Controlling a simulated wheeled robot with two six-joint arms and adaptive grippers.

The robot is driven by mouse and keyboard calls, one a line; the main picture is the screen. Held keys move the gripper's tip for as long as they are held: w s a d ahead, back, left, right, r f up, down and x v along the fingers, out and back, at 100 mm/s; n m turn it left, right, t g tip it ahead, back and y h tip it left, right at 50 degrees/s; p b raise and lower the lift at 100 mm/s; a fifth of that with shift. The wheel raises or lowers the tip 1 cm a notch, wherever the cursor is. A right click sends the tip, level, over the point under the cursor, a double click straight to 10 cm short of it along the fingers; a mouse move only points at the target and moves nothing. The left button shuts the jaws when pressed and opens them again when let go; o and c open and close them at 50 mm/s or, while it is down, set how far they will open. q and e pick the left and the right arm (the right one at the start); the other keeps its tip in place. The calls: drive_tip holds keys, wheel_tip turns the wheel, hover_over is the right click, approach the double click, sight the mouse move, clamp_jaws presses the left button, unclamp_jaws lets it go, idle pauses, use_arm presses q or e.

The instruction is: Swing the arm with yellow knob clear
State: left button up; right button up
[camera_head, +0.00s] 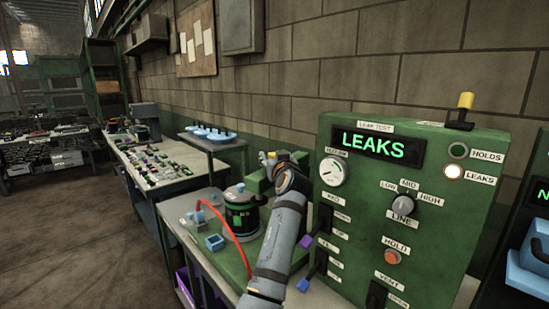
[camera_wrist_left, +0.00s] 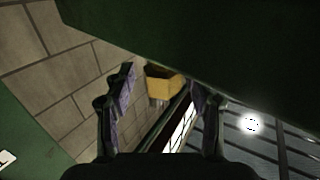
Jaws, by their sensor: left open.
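A yellow knob (camera_wrist_left: 164,82) on a short metal stem shows in the left wrist view, close to a dark green bar (camera_wrist_left: 220,45) that crosses the top of that picture. My left gripper (camera_wrist_left: 163,92) is open, with one finger on each side of the knob in that picture. I cannot tell whether either finger touches it. In the head view my left gripper (camera_head: 268,158) is beside a green arm (camera_head: 258,179) behind the dark canister (camera_head: 240,212). This knob cannot be made out there. My right gripper is not in view.
The green leak tester (camera_head: 350,205) stands close on the right; its display reads LEAKS. A yellow-topped piece (camera_head: 466,101) stands on it. A red hose (camera_head: 228,232) runs by the canister. The brick wall (camera_head: 330,70) is behind.

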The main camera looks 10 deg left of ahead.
use_arm(q)
wheel_tip(320, 180, up, 10)
idle(0.4)
